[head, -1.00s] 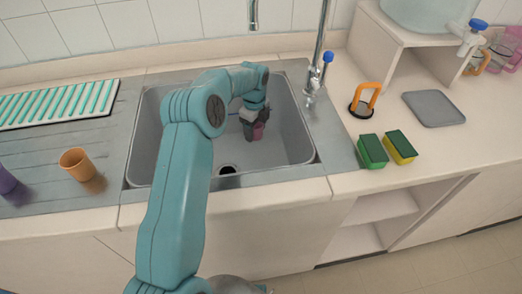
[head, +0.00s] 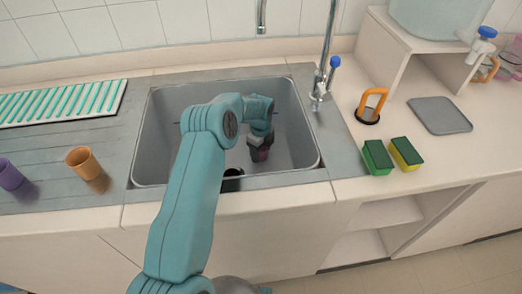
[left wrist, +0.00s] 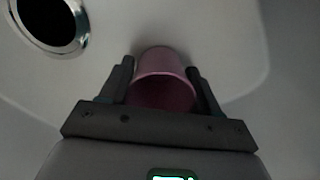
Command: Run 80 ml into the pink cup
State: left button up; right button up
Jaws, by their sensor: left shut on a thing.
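The pink cup (head: 260,154) is inside the sink (head: 176,155), over its right part. My left gripper (head: 262,143) reaches in from above and is shut on it. In the left wrist view the pink cup (left wrist: 162,62) sits between the two fingers (left wrist: 160,88), with its round rim showing. The tap (head: 322,80) with a blue knob stands at the sink's back right, and its spout end (head: 262,25) hangs above the back of the sink. The cup is nearer the front than the spout. My right gripper is not in view.
The drain (left wrist: 55,20) is left of the cup in the wrist view. An orange cup (head: 83,160) and a purple cup (head: 10,176) stand left of the sink. Two sponges (head: 377,157), an orange-handled item (head: 372,103), a grey mat (head: 440,115) and a water tank (head: 430,18) are at right.

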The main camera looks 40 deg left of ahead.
pick_arm(q)
jog(key=shift+f+b, duration=0.25)
jog(key=shift+b, duration=0.1)
jog(key=o, duration=1.1)
jog(key=shift+r, duration=0.1)
